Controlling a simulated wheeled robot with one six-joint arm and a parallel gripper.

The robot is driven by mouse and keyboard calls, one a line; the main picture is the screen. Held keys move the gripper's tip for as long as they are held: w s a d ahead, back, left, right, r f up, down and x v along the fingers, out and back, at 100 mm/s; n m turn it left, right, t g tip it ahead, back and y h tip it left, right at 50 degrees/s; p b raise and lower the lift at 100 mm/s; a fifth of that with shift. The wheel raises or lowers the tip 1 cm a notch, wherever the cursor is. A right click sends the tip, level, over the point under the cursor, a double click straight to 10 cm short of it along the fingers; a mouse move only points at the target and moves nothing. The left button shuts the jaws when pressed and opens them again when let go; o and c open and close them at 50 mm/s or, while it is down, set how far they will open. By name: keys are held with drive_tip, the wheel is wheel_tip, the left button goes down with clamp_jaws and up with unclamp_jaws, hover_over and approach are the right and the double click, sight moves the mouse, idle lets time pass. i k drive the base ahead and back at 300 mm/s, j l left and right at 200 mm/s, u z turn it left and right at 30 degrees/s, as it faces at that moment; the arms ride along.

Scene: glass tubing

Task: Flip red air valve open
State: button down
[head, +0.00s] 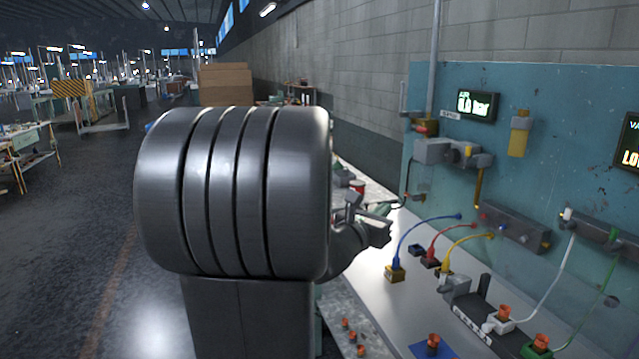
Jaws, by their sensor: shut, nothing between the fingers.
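The red air valve (421,129) appears as a small red part by a brass-coloured block on the left of the blue panel, at the foot of a vertical pipe. It is small here, and I cannot tell its handle's exact angle. My gripper (384,230) shows past the right side of my large grey arm link, below and left of the valve and apart from it. It is shut and empty. Part of my wrist is hidden behind the arm link.
Blue, red and yellow tubes run from a manifold (515,228) to the bench (415,290). Orange-topped parts stand at the front right.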

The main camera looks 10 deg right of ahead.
sight(423, 129)
drive_tip(key=i+z, duration=0.2)
drive_tip(key=i, duration=0.35)
drive_tip(key=i+j+z, duration=0.15)
drive_tip(key=i, duration=0.4)
drive_tip(key=i+j+z, duration=0.2)
drive_tip(key=i, duration=0.35)
drive_tip(key=i+j+z, duration=0.5)
drive_tip(key=i+j, duration=0.05)
drive_tip(key=i, duration=0.05)
